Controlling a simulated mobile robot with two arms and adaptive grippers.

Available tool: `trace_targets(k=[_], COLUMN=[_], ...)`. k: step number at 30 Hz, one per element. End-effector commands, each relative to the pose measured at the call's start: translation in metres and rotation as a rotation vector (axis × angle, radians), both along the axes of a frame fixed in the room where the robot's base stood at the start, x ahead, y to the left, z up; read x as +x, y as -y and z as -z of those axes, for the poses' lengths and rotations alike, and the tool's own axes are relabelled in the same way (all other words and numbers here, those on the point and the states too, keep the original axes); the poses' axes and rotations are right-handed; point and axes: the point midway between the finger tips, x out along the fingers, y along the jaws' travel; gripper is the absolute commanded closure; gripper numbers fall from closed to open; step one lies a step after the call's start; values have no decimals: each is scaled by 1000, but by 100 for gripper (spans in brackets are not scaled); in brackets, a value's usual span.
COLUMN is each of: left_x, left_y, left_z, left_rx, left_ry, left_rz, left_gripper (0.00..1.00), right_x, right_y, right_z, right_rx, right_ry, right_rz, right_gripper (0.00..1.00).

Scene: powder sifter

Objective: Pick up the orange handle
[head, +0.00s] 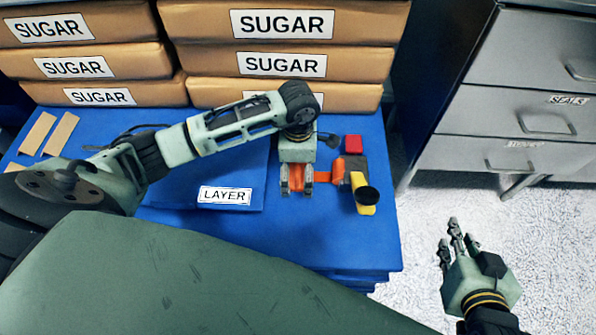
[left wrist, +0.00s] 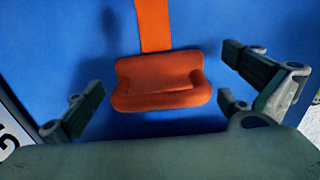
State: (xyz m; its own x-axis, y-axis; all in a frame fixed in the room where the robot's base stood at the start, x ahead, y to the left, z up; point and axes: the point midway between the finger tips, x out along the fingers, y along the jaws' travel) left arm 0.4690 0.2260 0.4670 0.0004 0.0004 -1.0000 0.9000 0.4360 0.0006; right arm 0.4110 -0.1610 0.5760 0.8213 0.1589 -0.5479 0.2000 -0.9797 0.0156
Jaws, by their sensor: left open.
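The orange handle (left wrist: 160,82) lies on the blue surface in the left wrist view, with an orange strap (left wrist: 153,25) running from it to the top edge. My left gripper (head: 297,187) is open above the handle. Its fingers (left wrist: 165,105) stand on both sides of the handle, apart from it. In the head view, the gripper hides much of the handle, and orange (head: 322,177) shows beside the fingers. My right gripper (head: 458,240) is open and empty over the floor at the right, its fingers extended and spread.
A yellow and black tool (head: 365,208) and a red block (head: 354,144) are right of the left gripper. A label reading LAYER (head: 224,195) is to its left. Stacked SUGAR bags (head: 290,62) stand behind. Grey drawers (head: 520,100) stand at the right.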

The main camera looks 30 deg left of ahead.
Motion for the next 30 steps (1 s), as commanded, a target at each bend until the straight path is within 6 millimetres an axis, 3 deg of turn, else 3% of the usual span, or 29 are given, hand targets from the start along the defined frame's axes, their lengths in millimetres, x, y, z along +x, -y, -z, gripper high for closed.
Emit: trace_targets(k=[2,21,30], left_x=[0,0,0], left_y=[0,0,0], left_z=[0,-1,-5], left_rx=[0,-1,0], left_ry=[0,0,1], left_rz=[0,0,0], left_gripper=[2,57,57], right_x=[0,0,-2], right_y=[0,0,1], right_z=[0,1,2], right_rx=[0,-1,-4], right_ry=[-1,-3,-18], right_rz=[0,1,1], right_gripper=[77,77,77])
